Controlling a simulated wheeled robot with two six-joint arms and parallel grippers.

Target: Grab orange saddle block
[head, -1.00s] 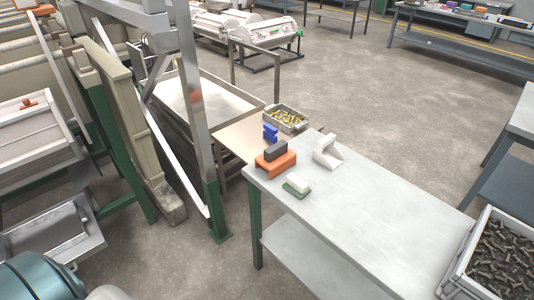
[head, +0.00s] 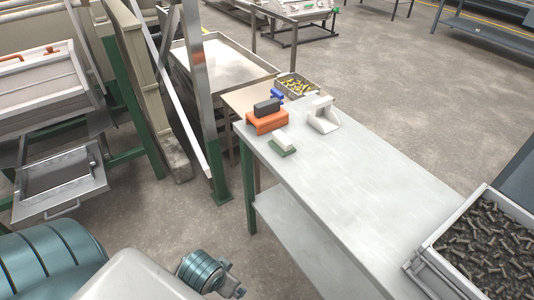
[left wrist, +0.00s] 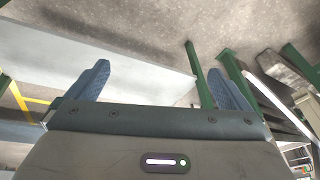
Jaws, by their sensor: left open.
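The orange block is not visible in the left wrist view, and a pale bench surface lies beyond the fingers. My right gripper is not in view.
A green-and-white block (head: 283,146) and a white bracket (head: 319,115) stand near the orange block. Behind it are a blue piece (head: 277,96) and a bin with yellow parts (head: 296,88). A steel post (head: 195,90) rises left of the bench. A crate of dark parts (head: 440,240) is at right.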

